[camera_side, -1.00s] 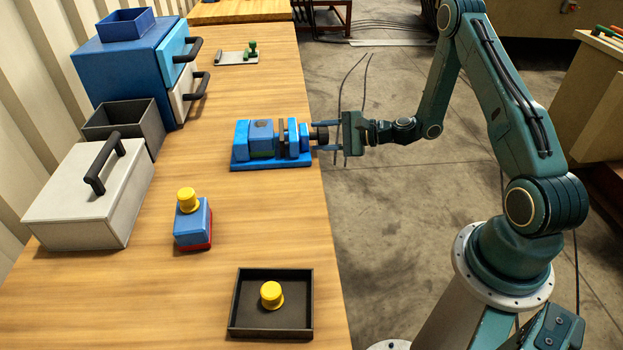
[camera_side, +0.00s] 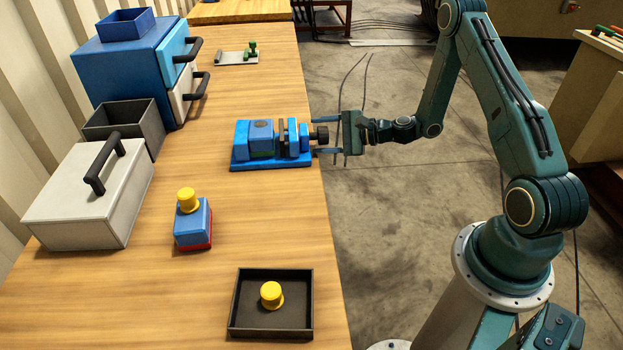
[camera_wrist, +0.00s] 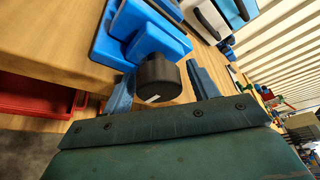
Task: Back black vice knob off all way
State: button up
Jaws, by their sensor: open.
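The blue vice (camera_side: 270,145) stands on the wooden bench near its right edge, in the side view. Its black knob (camera_side: 321,134) points right, toward my arm. In the wrist view the knob (camera_wrist: 157,80) has a white mark low on its face. My gripper (camera_side: 325,135) is open, with its two blue fingers on either side of the knob. In the wrist view the fingers (camera_wrist: 160,92) stand apart from the knob, with a gap on each side. The vice body (camera_wrist: 145,30) shows partly behind the knob.
A dark tray with a yellow knob (camera_side: 271,294), a blue-red block with a yellow top (camera_side: 192,225), a white lidded box (camera_side: 92,200) and blue drawers (camera_side: 130,65) stand on the bench (camera_side: 250,215). A red tray (camera_wrist: 40,95) shows below the bench edge in the wrist view.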

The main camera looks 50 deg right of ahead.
jog(key=shift+a+f+m+g, duration=0.1)
jog(key=shift+a+m+g, duration=0.05)
jog(key=shift+m+g, duration=0.15)
jog(key=shift+m+g+y, duration=0.7)
jog(key=shift+m+g, duration=0.4)
jog(key=shift+m, duration=0.9)
jog(key=shift+m+g+y, duration=0.7)
jog(key=shift+m+g, duration=0.2)
jog(key=shift+m, duration=0.8)
jog(key=shift+s+d+r, duration=0.1)
jog(key=shift+d+r, duration=0.1)
jog(key=shift+d, duration=0.05)
jog(key=s+d+r+n+t+h, duration=0.1)
jog(key=s+d+r+n, duration=0.1)
jog(key=s, duration=0.3)
jog(key=s+d+r+n+t+h, duration=0.1)
jog(key=s+d+r+n+t, duration=0.1)
jog(key=s, duration=0.4)
jog(key=shift+d+n, duration=0.9)
jog(key=shift+d, duration=0.25)
jog(key=shift+s+h, duration=0.1)
jog(key=shift+h, duration=0.2)
jog(key=shift+a, duration=0.1)
